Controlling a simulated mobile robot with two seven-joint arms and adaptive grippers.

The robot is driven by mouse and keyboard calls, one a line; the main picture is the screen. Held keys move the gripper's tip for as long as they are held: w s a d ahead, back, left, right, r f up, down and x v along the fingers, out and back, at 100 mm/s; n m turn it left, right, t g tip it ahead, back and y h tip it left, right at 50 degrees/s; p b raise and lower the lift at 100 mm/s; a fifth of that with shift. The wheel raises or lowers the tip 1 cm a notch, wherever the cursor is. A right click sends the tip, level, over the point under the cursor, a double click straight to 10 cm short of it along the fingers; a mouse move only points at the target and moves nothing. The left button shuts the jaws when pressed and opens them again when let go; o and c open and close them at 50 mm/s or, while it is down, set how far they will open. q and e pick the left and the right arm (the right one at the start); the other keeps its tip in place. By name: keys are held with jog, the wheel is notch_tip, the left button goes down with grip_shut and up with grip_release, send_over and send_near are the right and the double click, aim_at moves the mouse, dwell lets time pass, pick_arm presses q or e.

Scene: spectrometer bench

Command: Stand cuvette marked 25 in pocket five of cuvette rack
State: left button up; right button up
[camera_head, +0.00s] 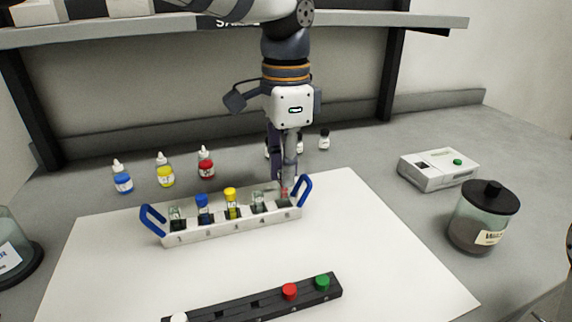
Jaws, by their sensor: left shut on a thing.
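The white cuvette rack (236,231) with blue end handles stands on the white mat. Its pockets run left to right, with a clear-topped cuvette (176,218), a blue-capped one (202,208), a yellow-capped one (231,204) and another clear one (258,202) in the first four. My left gripper (285,180) points down over the rightmost pocket, five, beside the right handle. It is shut on a cuvette (284,194) with a reddish tint, its lower part at the pocket. The fingers partly hide it; its mark and seating depth cannot be read. My right gripper is out of view.
A black strip (262,306) with red, green and white caps lies in front. Blue, yellow and red dropper bottles (166,172) stand behind the rack. A white instrument (438,170) and lidded jar (482,218) are right. A shelf (130,32) hangs above.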

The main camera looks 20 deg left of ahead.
aim_at(286, 195)
pick_arm(q)
jog(key=shift+f, duration=0.15)
jog(key=shift+f, duration=1.25)
jog(key=shift+f, duration=0.4)
jog(key=o, duration=0.8)
jog(key=shift+o, duration=0.2)
notch_tip(286, 195, up, 12)
